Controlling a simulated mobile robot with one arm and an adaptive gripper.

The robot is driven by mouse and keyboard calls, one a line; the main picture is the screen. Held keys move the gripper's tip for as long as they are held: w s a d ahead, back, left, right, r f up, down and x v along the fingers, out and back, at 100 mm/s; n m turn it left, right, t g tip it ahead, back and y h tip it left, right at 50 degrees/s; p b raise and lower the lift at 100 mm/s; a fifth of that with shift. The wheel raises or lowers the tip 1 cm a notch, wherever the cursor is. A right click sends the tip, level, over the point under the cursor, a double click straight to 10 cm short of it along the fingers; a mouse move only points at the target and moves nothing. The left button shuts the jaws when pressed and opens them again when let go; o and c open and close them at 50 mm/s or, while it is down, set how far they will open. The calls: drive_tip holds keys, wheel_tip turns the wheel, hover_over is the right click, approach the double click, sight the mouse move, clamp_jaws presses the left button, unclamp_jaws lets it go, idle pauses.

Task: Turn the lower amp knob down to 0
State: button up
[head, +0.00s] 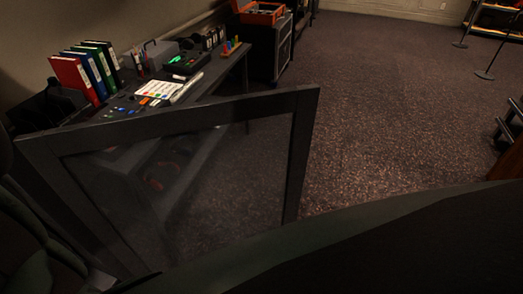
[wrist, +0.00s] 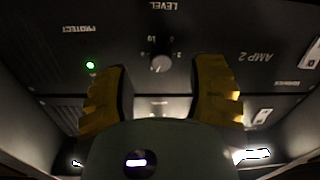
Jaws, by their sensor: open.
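In the wrist view the amp panel (wrist: 243,80) is dark and appears upside down, with the labels "AMP 2", "LEVEL" and "PROTECT". The knob's exact setting is too small to read. My gripper (wrist: 158,78) is open and empty, its two yellow ridged fingers apart with the knob in line with the gap between them. I cannot tell how far the fingertips are from the panel. The head view shows neither the knob nor my gripper.
A green light (wrist: 90,65) glows on the panel. In the head view a dark-framed glass door (head: 308,140) stands in front of the desk (head: 215,75), which holds binders (head: 75,78), markers and devices. Open carpet (head: 400,110) lies to the right.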

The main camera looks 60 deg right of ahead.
drive_tip(key=shift+x, duration=1.5)
drive_tip(key=shift+o, duration=0.2)
drive_tip(key=shift+a, duration=0.1)
clamp_jaws()
